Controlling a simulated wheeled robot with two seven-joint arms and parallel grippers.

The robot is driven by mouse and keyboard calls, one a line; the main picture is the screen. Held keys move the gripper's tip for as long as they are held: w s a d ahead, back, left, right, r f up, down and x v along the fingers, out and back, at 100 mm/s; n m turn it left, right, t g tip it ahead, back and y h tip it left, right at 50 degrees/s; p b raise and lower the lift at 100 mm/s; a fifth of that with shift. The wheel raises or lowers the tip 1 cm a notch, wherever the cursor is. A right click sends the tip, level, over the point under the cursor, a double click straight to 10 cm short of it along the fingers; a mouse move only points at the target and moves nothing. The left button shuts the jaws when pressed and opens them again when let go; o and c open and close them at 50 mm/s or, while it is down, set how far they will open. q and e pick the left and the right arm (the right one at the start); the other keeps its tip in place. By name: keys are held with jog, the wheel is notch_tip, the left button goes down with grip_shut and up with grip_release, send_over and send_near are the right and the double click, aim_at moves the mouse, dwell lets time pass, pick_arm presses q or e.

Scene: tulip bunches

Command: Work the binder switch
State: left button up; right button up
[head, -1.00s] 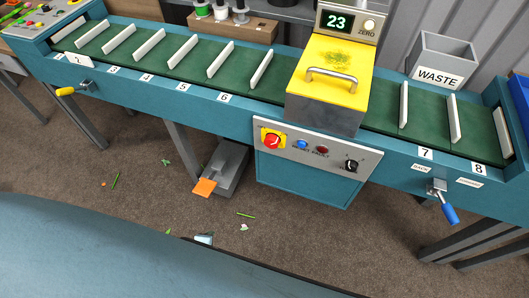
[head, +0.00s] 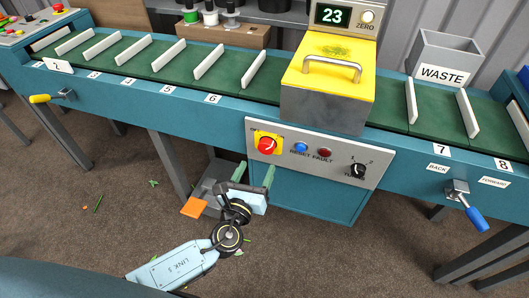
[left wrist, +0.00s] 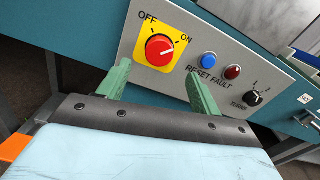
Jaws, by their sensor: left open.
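The binder switch (head: 266,145) is a round red knob on a yellow plate, at the left of the grey control panel on the teal machine front. In the left wrist view the red knob (left wrist: 160,49) has a pale mark on its face, with OFF at its upper left and ON at its right. My left gripper (head: 255,166) is open and empty, its green fingers pointing up at the panel just below the switch. In the left wrist view the fingertips (left wrist: 157,67) lie either side of the knob, apparently short of it. My right gripper is out of view.
Right of the switch are a blue reset button (head: 300,147), a red fault lamp (head: 325,152) and a black dial (head: 358,171). The yellow-lidded box (head: 328,75) stands above. A blue-handled lever (head: 470,212) juts out at right, a yellow-handled one (head: 50,97) at left. A grey pedal with orange tread (head: 194,207) is on the floor.

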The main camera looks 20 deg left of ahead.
aim_at(265, 150)
pick_arm(q)
jog(key=w+b, duration=0.1)
jog(key=w, duration=0.5)
jog(key=shift+w+d+f, duration=0.1)
jog(key=shift+w, duration=0.85)
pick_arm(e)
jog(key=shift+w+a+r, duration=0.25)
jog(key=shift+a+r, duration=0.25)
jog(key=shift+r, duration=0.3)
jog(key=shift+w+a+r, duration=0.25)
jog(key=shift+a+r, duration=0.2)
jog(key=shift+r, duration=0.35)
pick_arm(q)
jog(key=shift+c, duration=0.4)
jog(key=c, duration=0.9)
